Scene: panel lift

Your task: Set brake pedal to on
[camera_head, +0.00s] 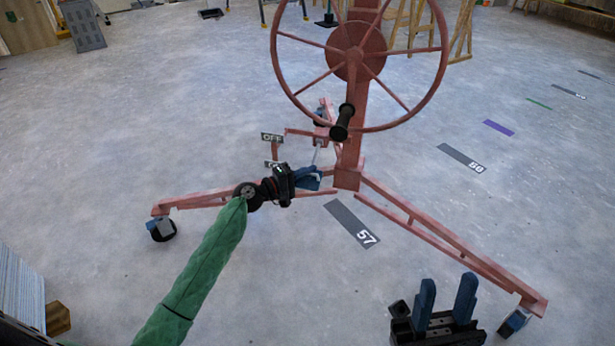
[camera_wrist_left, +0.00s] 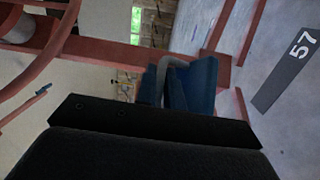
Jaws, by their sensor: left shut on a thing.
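The brake pedal (camera_head: 317,154) is a thin grey metal lever beside the red post of the panel lift, low under the large wheel. My left gripper (camera_head: 312,177) is shut on the pedal's lower end. In the left wrist view the blue fingers (camera_wrist_left: 180,85) close around the grey bar (camera_wrist_left: 170,68). The OFF sign (camera_head: 272,138) stands left of the pedal. A second sign (camera_head: 272,164) below it is partly hidden by my left gripper. My right gripper (camera_head: 447,300) is open and empty at the bottom right, above the floor near the right leg.
The red lift has a large spoked wheel (camera_head: 358,55) with a black handle (camera_head: 342,122). Its legs (camera_head: 450,240) spread left and right and end in casters (camera_head: 161,229). Open floor surrounds it. A wooden block (camera_head: 57,318) lies at the lower left.

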